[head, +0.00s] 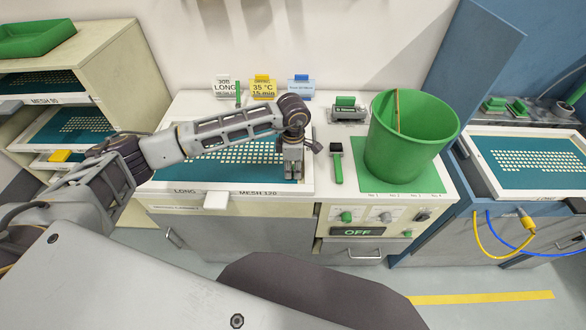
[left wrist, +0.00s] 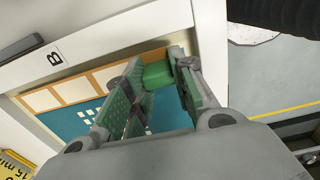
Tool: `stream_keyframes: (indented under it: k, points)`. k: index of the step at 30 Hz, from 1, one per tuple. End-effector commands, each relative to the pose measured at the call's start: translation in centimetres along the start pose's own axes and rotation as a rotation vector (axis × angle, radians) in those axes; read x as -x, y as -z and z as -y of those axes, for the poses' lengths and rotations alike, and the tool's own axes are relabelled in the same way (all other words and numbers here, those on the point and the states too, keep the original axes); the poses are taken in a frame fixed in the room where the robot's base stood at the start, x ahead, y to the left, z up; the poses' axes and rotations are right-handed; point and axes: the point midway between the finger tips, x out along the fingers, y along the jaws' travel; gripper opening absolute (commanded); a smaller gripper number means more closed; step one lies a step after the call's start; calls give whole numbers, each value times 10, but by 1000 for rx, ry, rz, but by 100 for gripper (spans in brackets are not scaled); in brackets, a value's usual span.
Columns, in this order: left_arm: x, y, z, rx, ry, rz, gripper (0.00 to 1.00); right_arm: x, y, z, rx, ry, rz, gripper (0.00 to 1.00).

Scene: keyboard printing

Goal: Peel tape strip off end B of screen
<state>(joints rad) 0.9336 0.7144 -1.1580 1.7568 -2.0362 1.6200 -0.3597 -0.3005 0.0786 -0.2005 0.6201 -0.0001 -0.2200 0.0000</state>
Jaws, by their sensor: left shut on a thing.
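The screen (head: 238,172) lies flat on the light bench, a teal mesh with pale key-shaped openings in a white frame. Its end marked B (left wrist: 55,58) shows in the left wrist view. A tan strip with white panels (left wrist: 76,88) runs along the inner edge of that end. My left gripper (head: 292,172) points down over the screen's right end in the head view. In the left wrist view its fingers (left wrist: 158,64) are closed on a small green piece (left wrist: 157,76) by the strip. Whether this piece joins the strip is hidden. My right gripper is out of view.
A large green bucket (head: 412,135) stands on the bench right of the screen, with a green-handled tool (head: 337,165) between them. Small signs (head: 263,89) stand behind. A shelf rack (head: 105,75) is at left; another screen (head: 530,160) lies on the blue cabinet at right.

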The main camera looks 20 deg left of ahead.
Motion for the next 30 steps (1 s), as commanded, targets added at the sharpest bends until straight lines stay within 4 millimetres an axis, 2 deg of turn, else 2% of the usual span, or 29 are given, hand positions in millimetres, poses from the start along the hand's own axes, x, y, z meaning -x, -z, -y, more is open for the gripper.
stream_keyframes:
  k: [30]
  points:
    - [28,0,0,0,0,0,0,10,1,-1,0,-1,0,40]
